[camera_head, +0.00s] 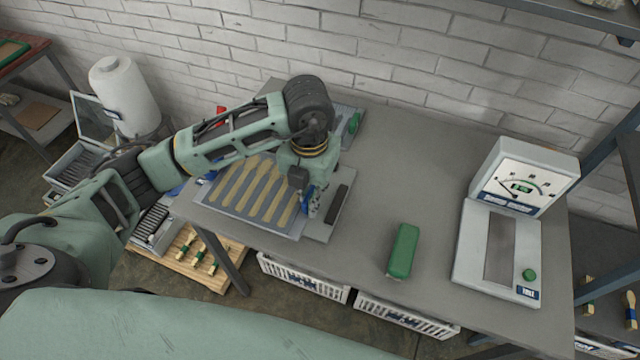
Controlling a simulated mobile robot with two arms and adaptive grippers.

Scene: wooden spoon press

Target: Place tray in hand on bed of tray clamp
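The tray (228,203), a flat grey-blue sheet with several pale wooden spoons lying side by side, is at the left end of the table. My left gripper (307,203), with blue on its fingers, points down at the tray's right edge and appears shut on it; the fingertips are small and partly hidden. The tray clamp (322,230) is a grey plate beside and partly behind the tray, with a dark bar on its right and a green part (354,122) at its back. My arm hides much of its bed. I cannot tell whether the tray touches the bed. My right gripper is not in view.
A green block (403,250) lies near the table's front edge. A white tester with a dial (523,188) and green button stands at the right.

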